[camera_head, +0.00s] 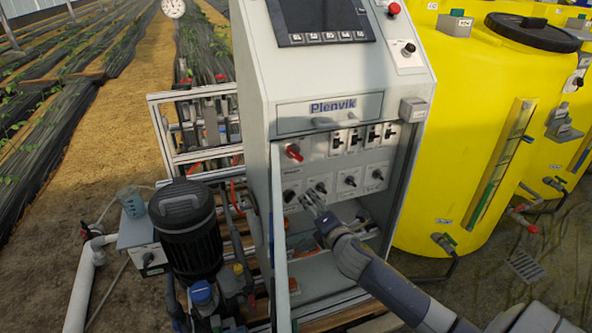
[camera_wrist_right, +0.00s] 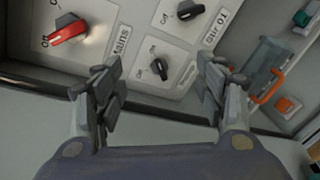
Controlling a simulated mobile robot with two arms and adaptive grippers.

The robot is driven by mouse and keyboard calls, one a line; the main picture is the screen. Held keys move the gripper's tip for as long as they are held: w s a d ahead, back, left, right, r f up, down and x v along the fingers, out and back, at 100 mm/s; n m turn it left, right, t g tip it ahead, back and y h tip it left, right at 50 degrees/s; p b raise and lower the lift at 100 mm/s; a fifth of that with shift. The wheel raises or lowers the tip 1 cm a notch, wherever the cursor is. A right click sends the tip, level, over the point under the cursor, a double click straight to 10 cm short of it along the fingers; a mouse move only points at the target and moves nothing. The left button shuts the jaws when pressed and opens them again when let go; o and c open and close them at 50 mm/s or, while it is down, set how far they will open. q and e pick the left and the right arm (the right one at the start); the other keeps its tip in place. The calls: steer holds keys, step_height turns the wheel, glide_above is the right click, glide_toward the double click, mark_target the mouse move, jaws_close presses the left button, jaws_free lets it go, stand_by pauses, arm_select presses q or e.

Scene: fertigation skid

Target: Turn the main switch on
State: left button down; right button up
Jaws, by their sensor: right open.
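The main switch, a red rotary knob (camera_head: 293,152), sits at the upper left of the grey control cabinet's lower switch panel. In the right wrist view the red knob (camera_wrist_right: 68,28) is at the upper left, beside a plate that seems to read MAINS. Its handle lies tilted. My right gripper (camera_head: 312,203) is open and empty in front of the panel, below the red knob in the head view. In the wrist view its fingers (camera_wrist_right: 160,72) frame a small black knob (camera_wrist_right: 160,67) and stand apart from the red one. My left gripper is not in view.
The cabinet's open door (camera_head: 279,240) stands edge-on left of my right gripper. More black knobs (camera_head: 350,180) sit on the panel. A yellow tank (camera_head: 480,120) stands to the right, a black pump motor (camera_head: 187,235) to the left. A screen (camera_head: 320,20) is above.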

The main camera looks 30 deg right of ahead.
step_height(320, 180, up, 5)
steer(key=n+t, duration=0.1)
steer(key=n, duration=0.1)
steer(key=n+t+b, duration=0.1)
steer(key=t, duration=0.1)
glide_toward(298, 155)
steer(key=x, duration=0.8)
steer(key=shift+w+d, duration=0.15)
steer(key=shift+w, duration=0.55)
steer(key=c, duration=1.1)
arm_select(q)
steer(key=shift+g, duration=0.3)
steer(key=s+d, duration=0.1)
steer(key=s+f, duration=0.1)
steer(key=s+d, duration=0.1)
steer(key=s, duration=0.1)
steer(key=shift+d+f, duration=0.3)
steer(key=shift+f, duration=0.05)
